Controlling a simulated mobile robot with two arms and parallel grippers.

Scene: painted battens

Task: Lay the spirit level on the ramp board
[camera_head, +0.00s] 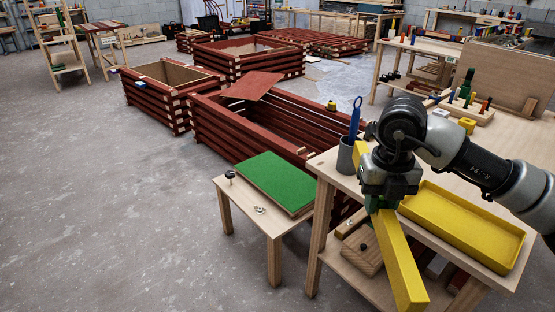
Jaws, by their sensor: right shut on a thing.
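The spirit level looks like a long yellow bar (402,262). My right gripper (380,203) is shut on it near its middle and holds it pointing down toward the front, over the front left part of the wooden table. Part of the bar is hidden behind the gripper. A green-topped board (275,182), seemingly the ramp board, lies on a low wooden table (238,203) to the left of the gripper. The level is apart from this board. My left gripper is not in view.
A yellow tray (487,232) and a grey cup (346,156) with a blue tool stand on the wooden table by my right arm. A black knob (230,175) and a small metal piece (259,209) lie beside the green board. A red board (250,86) rests tilted on a red batten crate (232,132).

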